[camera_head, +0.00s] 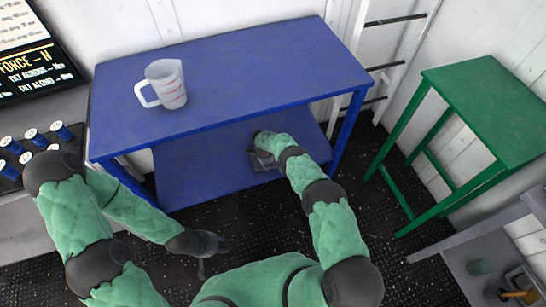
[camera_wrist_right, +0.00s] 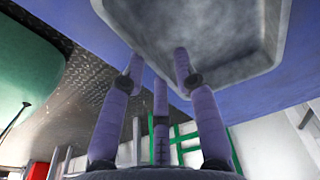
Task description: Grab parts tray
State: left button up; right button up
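A grey parts tray (camera_head: 264,159) is on the lower shelf of the blue table, partly hidden by my right arm. In the right wrist view the shallow tray (camera_wrist_right: 215,30) with its raised rim fills the top. My right gripper (camera_head: 260,150) is at the tray, its fingers mostly hidden in the head view. In the right wrist view its fingers (camera_wrist_right: 158,68) reach the near rim, two of them overlapping the tray. Whether they pinch the rim is unclear. My left gripper (camera_head: 213,252) hangs empty above the dark floor with its fingers apart.
The blue table (camera_head: 240,75) has a measuring jug (camera_head: 165,84) on top; its tabletop lies above the shelf (camera_head: 205,165). A green table (camera_head: 490,100) stands at the right, beside a ladder (camera_head: 385,50). Blue-capped items (camera_head: 35,138) sit at the left.

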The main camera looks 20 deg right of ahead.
jog(key=shift+f, duration=0.45)
jog(key=shift+r, duration=0.1)
grip_shut()
jog(key=shift+r, duration=0.1)
